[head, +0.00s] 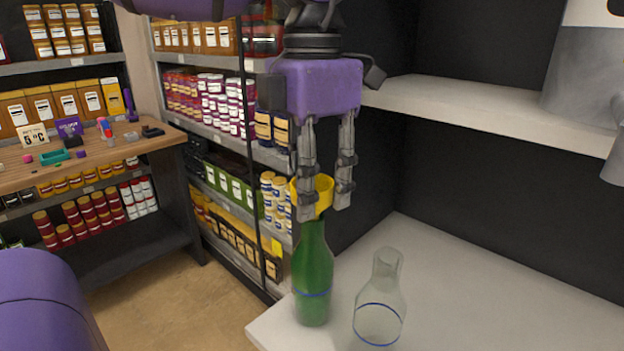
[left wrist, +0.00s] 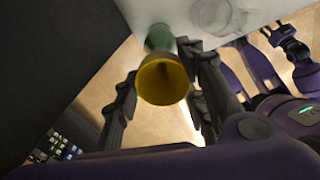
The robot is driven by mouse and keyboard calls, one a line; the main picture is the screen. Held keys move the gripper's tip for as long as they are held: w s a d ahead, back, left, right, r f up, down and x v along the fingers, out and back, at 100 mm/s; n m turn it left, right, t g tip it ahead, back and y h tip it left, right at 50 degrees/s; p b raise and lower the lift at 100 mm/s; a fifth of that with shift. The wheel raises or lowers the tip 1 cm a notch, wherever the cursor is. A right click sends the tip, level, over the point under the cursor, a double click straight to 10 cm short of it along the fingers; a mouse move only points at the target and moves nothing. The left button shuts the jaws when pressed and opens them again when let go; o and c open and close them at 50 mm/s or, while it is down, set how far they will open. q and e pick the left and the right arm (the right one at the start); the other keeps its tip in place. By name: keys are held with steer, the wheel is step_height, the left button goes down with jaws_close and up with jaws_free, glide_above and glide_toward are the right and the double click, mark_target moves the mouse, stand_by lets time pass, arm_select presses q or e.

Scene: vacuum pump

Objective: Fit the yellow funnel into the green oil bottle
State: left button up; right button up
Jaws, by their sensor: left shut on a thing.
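The yellow funnel (head: 314,193) is held between the fingers of my left gripper (head: 323,208), wide mouth up, in the head view. It also shows from above in the left wrist view (left wrist: 163,82), between the fingertips (left wrist: 160,95). The green oil bottle (head: 312,272) stands upright on the pale counter, directly below the funnel in the head view. Its neck top meets the funnel's lower part there; whether the spout is inside it is hidden. In the left wrist view the bottle (left wrist: 160,38) shows just beyond the funnel's rim.
A clear glass flask (head: 380,300) stands on the counter (head: 470,290) close to the bottle's right. A pale shelf (head: 480,115) with a grey vessel (head: 580,75) is above at right. Stocked shelves and a wooden workbench (head: 90,158) are behind left. The counter right of the flask is clear.

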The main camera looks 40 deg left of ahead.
arm_select(q)
steer(key=shift+f, duration=0.5)
steer(key=o, duration=1.1)
steer(key=shift+o, duration=0.2)
step_height(320, 180, up, 12)
steer(key=shift+w, duration=0.1)
